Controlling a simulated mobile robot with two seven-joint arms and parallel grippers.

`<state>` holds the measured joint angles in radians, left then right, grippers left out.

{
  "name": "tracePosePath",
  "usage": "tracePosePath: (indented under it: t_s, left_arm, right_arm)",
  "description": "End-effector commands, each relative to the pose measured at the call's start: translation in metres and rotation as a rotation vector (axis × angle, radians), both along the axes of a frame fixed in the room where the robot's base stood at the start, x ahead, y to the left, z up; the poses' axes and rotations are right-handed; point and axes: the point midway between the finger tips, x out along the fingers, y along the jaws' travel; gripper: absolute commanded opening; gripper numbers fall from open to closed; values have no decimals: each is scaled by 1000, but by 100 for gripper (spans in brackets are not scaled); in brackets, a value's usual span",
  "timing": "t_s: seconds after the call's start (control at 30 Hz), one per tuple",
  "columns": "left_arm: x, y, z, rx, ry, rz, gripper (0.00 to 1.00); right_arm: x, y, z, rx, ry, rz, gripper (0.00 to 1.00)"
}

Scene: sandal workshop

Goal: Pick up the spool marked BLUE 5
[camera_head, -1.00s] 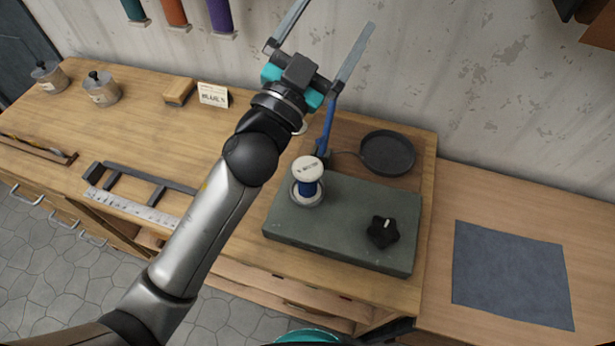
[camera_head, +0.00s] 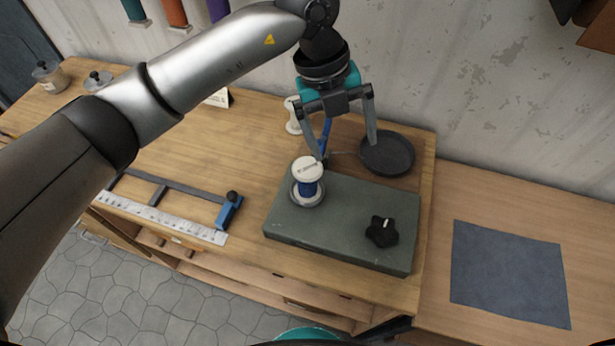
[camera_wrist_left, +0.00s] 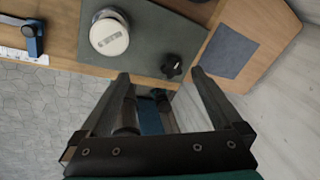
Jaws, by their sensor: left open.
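A spool (camera_head: 307,188) with a white top and blue thread stands upright in a round grey seat on the grey-green box (camera_head: 342,222). Its top carries small dark marking that I cannot read. In the left wrist view the spool (camera_wrist_left: 109,36) shows from above, its top beyond the left fingertip. My left gripper (camera_head: 347,150) is open and empty, fingers pointing down. In the head view it appears behind and to the right of the spool, apart from it. Its open fingers (camera_wrist_left: 160,73) also show in the left wrist view. My right gripper is not in view.
A black knob (camera_head: 382,231) is on the box. A dark round dish (camera_head: 388,154) and a blue upright post (camera_head: 326,135) stand behind it. Another pale spool (camera_head: 293,116) is partly hidden by my gripper. A ruler frame (camera_head: 160,218) lies left; a blue-grey mat (camera_head: 508,273) lies right.

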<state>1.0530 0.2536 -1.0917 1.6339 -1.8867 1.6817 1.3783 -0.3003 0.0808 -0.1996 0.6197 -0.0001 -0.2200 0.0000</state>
Motion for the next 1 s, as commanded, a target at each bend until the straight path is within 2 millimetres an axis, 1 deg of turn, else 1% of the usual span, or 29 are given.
tracePosePath:
  t_s: [0.03,0.1,0.2,0.23,0.27,0.37,0.6,0.7,0.8,1.0]
  left_arm:
    - [11,17,2,87,-29,31,100]
    - [20,35,4,179,-55,66,100]
    - [27,51,7,254,-76,99,100]
    - [28,53,6,265,-78,105,100]
    - [29,54,5,274,-80,108,100]
    - [28,56,-8,281,-77,111,100]
    - [27,55,-59,277,-75,108,100]
    - [27,55,-76,275,-77,108,100]
    - [28,55,-87,275,-79,108,100]
    - [26,55,-100,274,-77,107,100]
  right_arm:
    - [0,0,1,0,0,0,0]
    - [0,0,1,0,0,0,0]
    - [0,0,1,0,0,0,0]
    - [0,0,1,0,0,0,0]
    - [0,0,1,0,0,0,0]
    - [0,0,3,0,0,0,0]
    - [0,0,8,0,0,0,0]
    - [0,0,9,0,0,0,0]
    - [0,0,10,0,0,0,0]
    - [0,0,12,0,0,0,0]
